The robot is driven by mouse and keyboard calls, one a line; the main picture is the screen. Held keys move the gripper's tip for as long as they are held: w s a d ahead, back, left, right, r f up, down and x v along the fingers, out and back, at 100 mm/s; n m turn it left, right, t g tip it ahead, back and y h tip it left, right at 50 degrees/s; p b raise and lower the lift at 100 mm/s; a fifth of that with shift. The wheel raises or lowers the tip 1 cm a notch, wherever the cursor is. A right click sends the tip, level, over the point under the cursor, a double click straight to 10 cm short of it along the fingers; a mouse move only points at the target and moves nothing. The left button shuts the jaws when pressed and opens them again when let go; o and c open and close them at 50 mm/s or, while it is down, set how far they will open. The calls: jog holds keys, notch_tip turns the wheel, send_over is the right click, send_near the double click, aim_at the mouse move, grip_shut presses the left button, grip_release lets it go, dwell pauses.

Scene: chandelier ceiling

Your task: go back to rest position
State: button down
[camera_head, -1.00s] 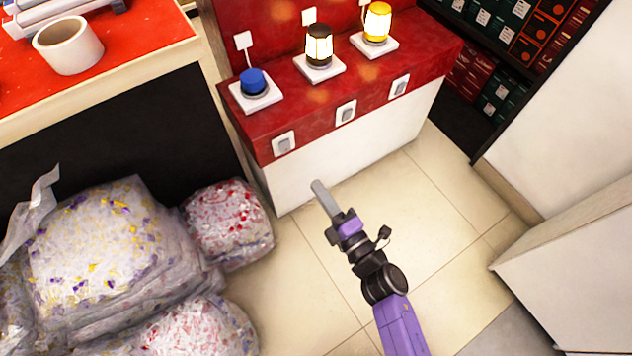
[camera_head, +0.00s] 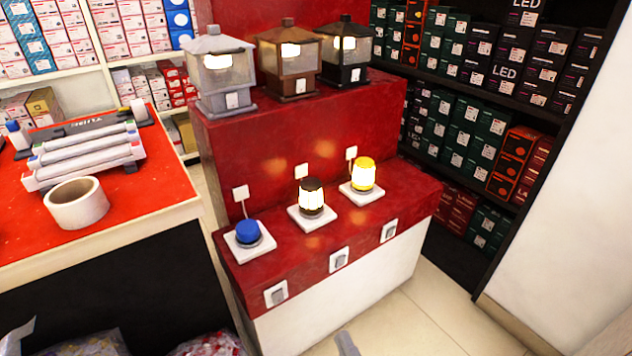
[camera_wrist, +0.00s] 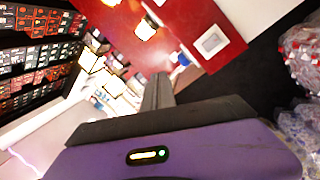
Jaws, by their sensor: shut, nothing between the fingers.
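My gripper (camera_head: 346,343) shows only as a grey fingertip at the bottom edge of the head view, in front of the white base of the red display stand (camera_head: 330,243). In the wrist view its fingers (camera_wrist: 157,92) are closed together and hold nothing. The rest of my arm is out of the head view. The fingertips look apart from the stand.
The stand's lower step carries a blue unlit lamp (camera_head: 248,232) and two lit lamps (camera_head: 312,198), (camera_head: 364,175), with wall switches on its front. Three lanterns (camera_head: 287,60) stand above. A red-topped counter (camera_head: 130,215) is left. Bags (camera_head: 85,345) lie below it. Open floor (camera_head: 420,315) is right.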

jog(key=s+d+r+m+g+h, duration=0.1)
jog(key=s+d+r+m+h, duration=0.3)
jog(key=s, duration=0.6)
jog(key=s+d+r+m+g+h, duration=0.1)
jog(key=s+d+r+m, duration=0.1)
jog(key=s+d+m, duration=0.6)
jog(key=s+d+r+m+g+h, duration=0.1)
jog(key=s+d+r+m+h, duration=0.2)
jog(key=s, duration=0.9)
notch_tip(320, 180, up, 24)
jog(key=p, duration=2.4)
jog(key=shift+w+a+r+m+g+y, duration=0.15)
jog(key=shift+a+m+g+y, duration=0.15)
jog(key=shift+a, duration=0.1)
